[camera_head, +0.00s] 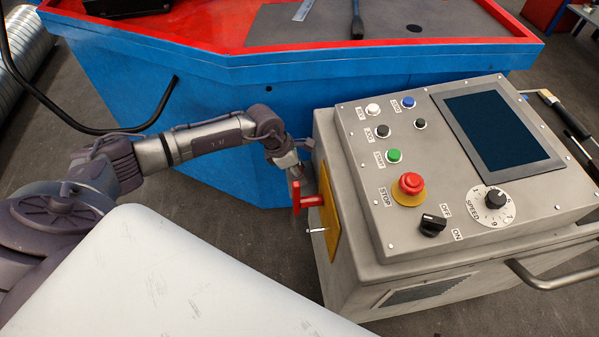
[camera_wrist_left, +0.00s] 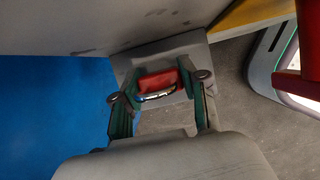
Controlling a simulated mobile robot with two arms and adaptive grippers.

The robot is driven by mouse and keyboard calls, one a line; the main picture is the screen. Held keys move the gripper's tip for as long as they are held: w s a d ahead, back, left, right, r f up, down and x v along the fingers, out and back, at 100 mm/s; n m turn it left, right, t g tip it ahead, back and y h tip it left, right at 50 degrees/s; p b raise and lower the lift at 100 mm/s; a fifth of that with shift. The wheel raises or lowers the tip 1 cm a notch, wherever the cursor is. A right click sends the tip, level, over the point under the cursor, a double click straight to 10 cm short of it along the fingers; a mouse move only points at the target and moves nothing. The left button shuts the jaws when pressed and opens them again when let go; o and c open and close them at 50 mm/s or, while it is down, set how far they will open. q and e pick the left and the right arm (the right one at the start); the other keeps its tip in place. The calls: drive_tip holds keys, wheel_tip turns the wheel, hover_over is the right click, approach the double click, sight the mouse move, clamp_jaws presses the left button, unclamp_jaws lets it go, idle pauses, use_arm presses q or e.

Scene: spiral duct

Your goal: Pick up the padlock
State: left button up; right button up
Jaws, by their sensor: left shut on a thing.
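The padlock (camera_wrist_left: 158,80) has a red body and a shiny metal shackle. In the left wrist view it sits between the two fingers of my left gripper (camera_wrist_left: 160,98), which is shut on it. A grey plate or ledge (camera_wrist_left: 190,43) shows right behind the padlock; I cannot tell whether they touch. In the head view my left gripper (camera_head: 297,172) is by the left side of the grey control box (camera_head: 350,235), just above and behind a red handle (camera_head: 311,201). The padlock cannot be made out there. My right gripper is not in view.
The red handle juts from a yellow plate (camera_head: 329,215) on the box's side, close to my left gripper. A blue table (camera_head: 220,85) with a red rim stands behind. Dark floor (camera_head: 240,225) is clear between them. A metal handle (camera_head: 545,280) sticks out at the box's front.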

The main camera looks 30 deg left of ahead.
use_arm(q)
drive_tip(key=shift+r, duration=0.25)
wheel_tip(320, 180, up, 10)
drive_tip(key=shift+f+p, duration=0.2)
drive_tip(key=shift+p, duration=0.6)
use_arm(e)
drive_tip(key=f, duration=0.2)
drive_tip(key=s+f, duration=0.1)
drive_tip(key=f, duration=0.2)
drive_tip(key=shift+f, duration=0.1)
use_arm(q)
drive_tip(key=shift+f, duration=0.1)
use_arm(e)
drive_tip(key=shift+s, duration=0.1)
